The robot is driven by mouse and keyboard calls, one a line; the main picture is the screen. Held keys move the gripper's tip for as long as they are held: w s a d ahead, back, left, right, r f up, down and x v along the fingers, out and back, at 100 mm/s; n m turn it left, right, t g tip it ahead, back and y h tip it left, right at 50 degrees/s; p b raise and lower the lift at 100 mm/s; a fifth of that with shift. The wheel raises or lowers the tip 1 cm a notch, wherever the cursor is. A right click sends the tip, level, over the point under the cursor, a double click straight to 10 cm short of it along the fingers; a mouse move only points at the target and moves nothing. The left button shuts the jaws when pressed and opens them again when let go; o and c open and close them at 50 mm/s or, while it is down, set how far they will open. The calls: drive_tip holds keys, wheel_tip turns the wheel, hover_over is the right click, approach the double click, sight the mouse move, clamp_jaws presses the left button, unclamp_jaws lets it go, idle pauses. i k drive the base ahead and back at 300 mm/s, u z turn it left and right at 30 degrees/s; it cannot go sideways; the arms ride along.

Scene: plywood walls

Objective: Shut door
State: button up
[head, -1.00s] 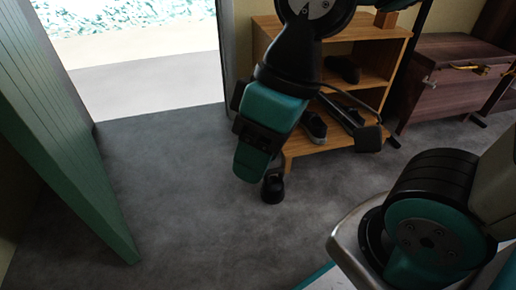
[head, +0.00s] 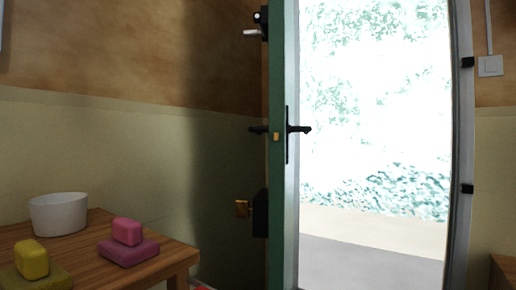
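The green door (head: 283,215) stands open, swung into the room, with its narrow edge facing me. A dark lever handle (head: 298,130) sticks out on its right side, and another lever (head: 258,129) shows on its left. A brass latch plate (head: 276,136) is on its edge. The bright doorway (head: 375,120) is open to the right of the door, up to the grey frame post (head: 460,150). My gripper is not in the current view.
A wooden table (head: 170,262) stands left of the door, bearing a white bowl (head: 58,214), pink blocks (head: 127,240) and yellow blocks (head: 31,258). A light switch (head: 490,66) is on the right wall. Pale ground shows outside.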

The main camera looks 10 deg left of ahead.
sight(281, 22)
drive_tip(key=u, duration=0.45)
drive_tip(key=k, duration=1)
drive_tip(key=z, duration=0.55)
drive_tip(key=i, duration=1.7)
drive_tip(key=u, duration=0.8)
